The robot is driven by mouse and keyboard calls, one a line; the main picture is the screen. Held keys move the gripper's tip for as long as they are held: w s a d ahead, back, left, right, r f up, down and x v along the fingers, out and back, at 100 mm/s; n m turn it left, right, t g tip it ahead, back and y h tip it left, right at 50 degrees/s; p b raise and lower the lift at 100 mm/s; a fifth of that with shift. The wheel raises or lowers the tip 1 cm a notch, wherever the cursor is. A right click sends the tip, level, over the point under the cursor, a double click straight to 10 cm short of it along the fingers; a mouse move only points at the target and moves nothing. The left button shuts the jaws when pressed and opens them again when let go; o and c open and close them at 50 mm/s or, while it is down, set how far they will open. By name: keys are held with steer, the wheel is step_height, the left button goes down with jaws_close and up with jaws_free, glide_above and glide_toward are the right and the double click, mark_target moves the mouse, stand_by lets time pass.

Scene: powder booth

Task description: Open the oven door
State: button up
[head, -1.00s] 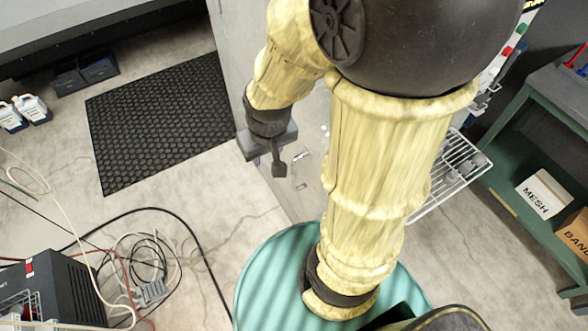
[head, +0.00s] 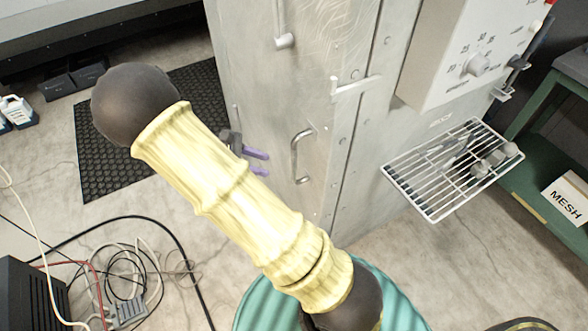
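The oven (head: 365,50) is a tall grey metal cabinet in the middle of the head view. Its door (head: 262,90) appears shut. A vertical D-shaped bar handle (head: 297,158) stands out from the door. My gripper (head: 263,162) is just left of this handle, its two purple fingers pointing right towards it. The fingers are apart with nothing visible between them, and they look clear of the handle. My yellow-sleeved arm hides part of the gripper's body and the lower door.
A lever (head: 284,40) and a latch bar (head: 355,85) are higher on the oven front. A control box (head: 470,50) and a wire shelf (head: 430,205) with metal parts jut out at right. Cables (head: 130,270) and a black mat (head: 95,150) lie on the floor at left.

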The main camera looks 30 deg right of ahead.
mark_target(294, 154)
steer(key=w+a+f+n+t+h+b, duration=0.1)
steer(key=w+a+f+n+h+b, duration=0.3)
steer(key=w+a+f+h+b, duration=0.1)
steer(key=shift+w+a+f+t+h+b, duration=0.35)
steer(key=shift+f+h+b, duration=0.2)
steer(key=shift+h+b, duration=0.5)
steer(key=shift+s+d, duration=0.1)
steer(key=shift+d, duration=0.05)
steer(key=s+d, duration=0.1)
steer(key=d, duration=0.4)
steer(key=s+d, duration=0.1)
steer(key=d, duration=0.5)
steer(key=d+b, duration=0.1)
steer(key=d, duration=0.5)
steer(key=shift+s, duration=0.4)
steer(key=shift+c, duration=0.2)
jaws_close()
